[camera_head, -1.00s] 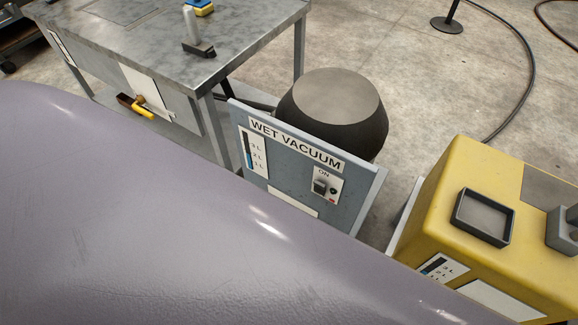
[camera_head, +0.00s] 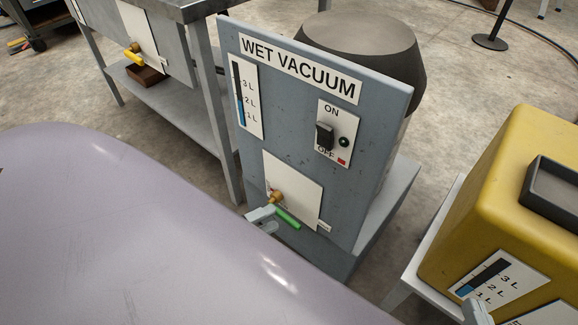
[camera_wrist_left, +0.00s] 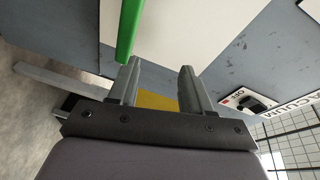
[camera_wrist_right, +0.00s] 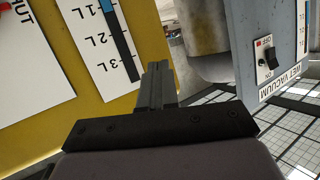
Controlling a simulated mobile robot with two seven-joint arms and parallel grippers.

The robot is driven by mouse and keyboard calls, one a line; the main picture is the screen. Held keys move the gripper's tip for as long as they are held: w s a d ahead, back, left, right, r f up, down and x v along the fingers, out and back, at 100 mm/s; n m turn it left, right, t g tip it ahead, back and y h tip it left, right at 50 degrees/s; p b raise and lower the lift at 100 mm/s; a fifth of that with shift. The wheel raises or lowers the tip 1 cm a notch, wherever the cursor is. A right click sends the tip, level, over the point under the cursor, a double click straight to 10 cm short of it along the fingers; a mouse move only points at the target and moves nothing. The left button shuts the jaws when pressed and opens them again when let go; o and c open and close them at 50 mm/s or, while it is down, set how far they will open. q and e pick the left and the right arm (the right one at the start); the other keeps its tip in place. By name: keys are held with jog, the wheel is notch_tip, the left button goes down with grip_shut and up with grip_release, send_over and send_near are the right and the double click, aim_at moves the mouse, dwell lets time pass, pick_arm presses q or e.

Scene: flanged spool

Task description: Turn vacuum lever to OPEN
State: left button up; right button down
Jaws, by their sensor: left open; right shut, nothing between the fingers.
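The vacuum lever (camera_head: 289,218) is a green handle on a brass valve (camera_head: 277,197), on a white plate low on the wet vacuum's blue-grey panel (camera_head: 285,120). It slants down to the right; a small label (camera_head: 324,227) near its free end is too small to read. My left gripper (camera_head: 262,214) is just left of the lever. In the left wrist view the open jaws (camera_wrist_left: 158,68) are empty, and the green lever (camera_wrist_left: 130,28) lies ahead of the left-hand finger, overlapping its tip; contact is unclear. My right gripper (camera_head: 480,312) is at the yellow machine, shut and empty (camera_wrist_right: 155,72).
A yellow machine (camera_head: 490,190) with a dark square tray (camera_head: 560,195) stands at right. A metal table (camera_head: 185,110) with a yellow-handled valve (camera_head: 134,57) is at back left. The panel has an ON/OFF switch (camera_head: 325,135). A dark round drum (camera_head: 365,50) stands behind it.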

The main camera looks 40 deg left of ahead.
aim_at(286, 222)
pick_arm(q)
notch_tip(286, 222, down, 5)
jog(key=m+h+b, duration=0.2)
jog(key=m+b, duration=0.1)
jog(key=b, duration=0.1)
jog(key=shift+m, duration=0.3)
jog(key=shift+b+x, duration=0.65)
jog(key=shift+x, duration=2.6)
jog(key=shift+a+f, duration=0.15)
jog(key=shift+f, duration=0.05)
grip_shut()
pick_arm(e)
jog(key=shift+s+f+n+t, duration=0.25)
jog(key=shift+f+n+t, duration=0.3)
jog(key=shift+f, duration=0.45)
